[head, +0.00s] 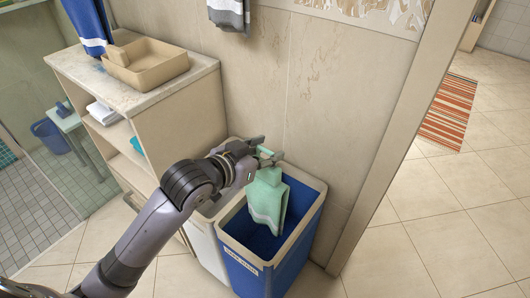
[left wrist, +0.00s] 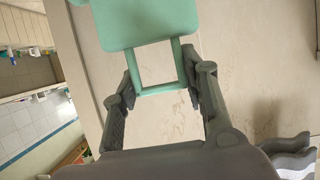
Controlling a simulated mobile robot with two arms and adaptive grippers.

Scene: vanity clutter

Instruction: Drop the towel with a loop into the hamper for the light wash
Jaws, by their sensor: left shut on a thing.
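My left gripper (head: 268,156) is shut on the loop of a mint-green towel (head: 267,200). The towel hangs down over the opening of the blue hamper (head: 250,278), its lower end at about rim level or just inside; I cannot tell which. The blue hamper has a label on its front, too small to read surely. A white hamper (head: 204,247) stands close on its left, partly hidden by my arm. In the left wrist view the square loop (left wrist: 160,91) sits between the fingers (left wrist: 160,88), with the towel (left wrist: 150,22) beyond it. My right gripper is not in view.
A cabinet (head: 185,105) with a tan basin (head: 150,66) on top stands left of the hampers. A grey towel (head: 230,12) and a blue towel (head: 88,22) hang above. A wall edge is right of the hampers. Open floor and a striped rug (head: 449,110) lie beyond.

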